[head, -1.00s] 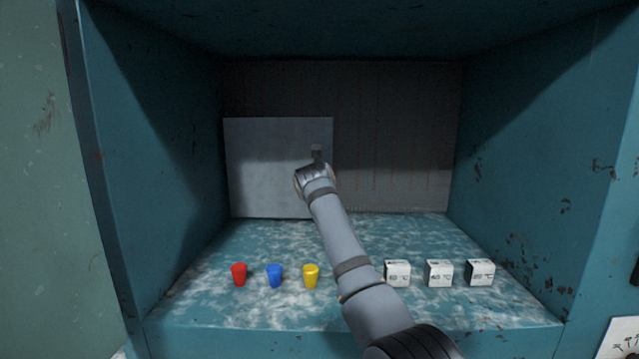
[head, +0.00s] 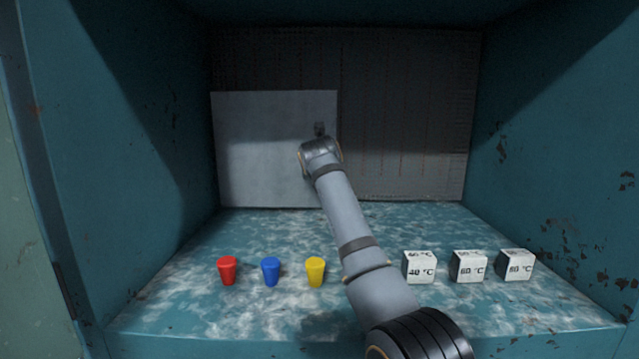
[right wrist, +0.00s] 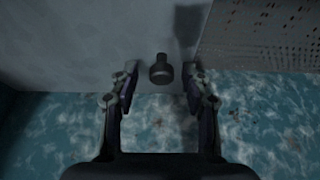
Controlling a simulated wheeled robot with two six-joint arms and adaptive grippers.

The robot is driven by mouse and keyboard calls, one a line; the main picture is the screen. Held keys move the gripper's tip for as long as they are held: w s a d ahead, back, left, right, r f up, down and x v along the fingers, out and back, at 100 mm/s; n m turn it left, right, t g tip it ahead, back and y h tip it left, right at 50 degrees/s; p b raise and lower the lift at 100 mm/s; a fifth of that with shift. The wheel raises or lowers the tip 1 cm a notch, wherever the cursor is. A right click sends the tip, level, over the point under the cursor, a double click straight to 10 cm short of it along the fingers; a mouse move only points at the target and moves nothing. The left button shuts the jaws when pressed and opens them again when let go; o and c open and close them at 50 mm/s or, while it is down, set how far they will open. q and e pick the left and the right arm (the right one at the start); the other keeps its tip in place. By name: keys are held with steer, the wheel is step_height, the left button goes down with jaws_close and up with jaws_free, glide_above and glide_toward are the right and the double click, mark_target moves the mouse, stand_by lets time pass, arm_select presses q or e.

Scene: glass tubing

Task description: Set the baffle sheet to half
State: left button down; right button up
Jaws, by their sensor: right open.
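The baffle sheet (head: 265,145) is a pale grey panel standing against the left part of the perforated back wall (head: 410,120); the right part of that wall is uncovered. A dark knob (head: 320,128) sits near the sheet's right edge. In the right wrist view the knob (right wrist: 161,70) lies between the fingers of my right gripper (right wrist: 160,78), which is open with a gap on both sides. In the head view my right arm reaches in and hides its own fingers. My left gripper is not in view.
Red (head: 227,270), blue (head: 271,270) and yellow (head: 315,271) cups stand in a row at the front left of the blotchy teal floor (head: 240,315). Three white cubes with temperature marks (head: 420,267) stand at the front right. Teal walls (head: 560,150) close both sides.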

steer(key=shift+w+f, duration=0.2)
steer(key=shift+w, duration=0.25)
steer(key=shift+s+d+r, duration=0.15)
steer(key=shift+s+r, duration=0.15)
steer(key=shift+s, duration=0.1)
steer(key=shift+c, duration=0.4)
steer(key=shift+s+r, duration=0.1)
steer(key=shift+s, duration=0.1)
steer(key=shift+c, duration=2.5)
jaws_close()
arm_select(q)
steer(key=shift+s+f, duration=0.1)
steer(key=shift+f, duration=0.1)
arm_select(e)
steer(key=shift+w, duration=0.1)
